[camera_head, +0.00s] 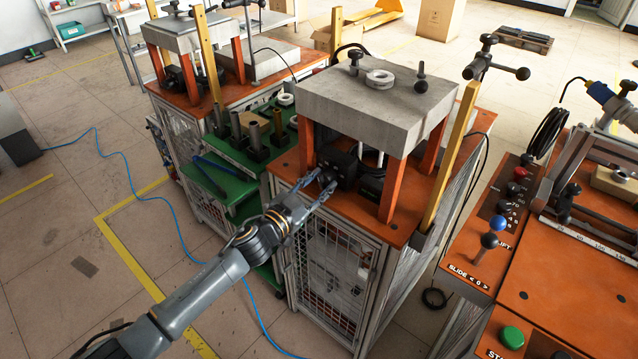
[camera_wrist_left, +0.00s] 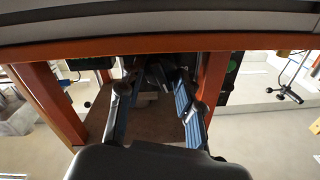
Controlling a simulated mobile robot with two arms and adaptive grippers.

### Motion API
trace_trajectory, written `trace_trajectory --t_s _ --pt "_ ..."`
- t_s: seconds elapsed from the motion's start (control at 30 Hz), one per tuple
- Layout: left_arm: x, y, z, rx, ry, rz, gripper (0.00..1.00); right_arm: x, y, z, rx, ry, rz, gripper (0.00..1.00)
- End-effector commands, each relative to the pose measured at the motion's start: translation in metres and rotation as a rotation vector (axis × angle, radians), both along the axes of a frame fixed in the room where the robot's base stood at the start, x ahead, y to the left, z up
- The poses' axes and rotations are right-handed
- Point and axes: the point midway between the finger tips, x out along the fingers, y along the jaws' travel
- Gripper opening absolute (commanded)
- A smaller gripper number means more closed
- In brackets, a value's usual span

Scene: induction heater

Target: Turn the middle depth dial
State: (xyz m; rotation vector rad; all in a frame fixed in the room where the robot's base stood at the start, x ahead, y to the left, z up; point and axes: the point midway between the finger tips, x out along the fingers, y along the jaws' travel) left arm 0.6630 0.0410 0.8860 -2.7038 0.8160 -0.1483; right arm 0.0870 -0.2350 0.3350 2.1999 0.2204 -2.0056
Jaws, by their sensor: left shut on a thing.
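The middle heater (camera_head: 385,98) is a grey block on orange posts above an orange-topped cabinet. A black unit (camera_head: 341,163) sits under the block, and a small dark depth dial (camera_head: 326,178) sticks out of its front. My left gripper (camera_head: 318,187) reaches in from the left, with its fingers around the dial and closed on it. In the left wrist view the two fingers (camera_wrist_left: 158,88) stand either side of a dark, unclear shape at the dial. The fingers partly hide the dial, and its markings cannot be read. My right gripper is not in view.
The grey block overhangs the gripper's spot, and an orange post (camera_head: 306,148) stands close by. A green shelf (camera_head: 222,182) with dark tools is to the left. A control panel (camera_head: 486,240) with a blue-knobbed lever is at right. Floor at front left is open, crossed by a blue hose.

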Motion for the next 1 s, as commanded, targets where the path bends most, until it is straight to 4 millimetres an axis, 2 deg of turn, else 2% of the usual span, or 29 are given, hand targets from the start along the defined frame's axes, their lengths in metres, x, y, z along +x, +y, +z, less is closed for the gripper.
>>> trace_trajectory --t_s 0.5,1.0 --pt "-0.0005 -0.0007 -0.0006 0.270 -0.198 0.000 0.04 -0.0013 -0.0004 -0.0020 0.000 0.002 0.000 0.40" --pt "-0.0005 -0.0010 -0.0007 0.327 -0.239 0.000 0.04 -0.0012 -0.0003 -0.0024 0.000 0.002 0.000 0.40"
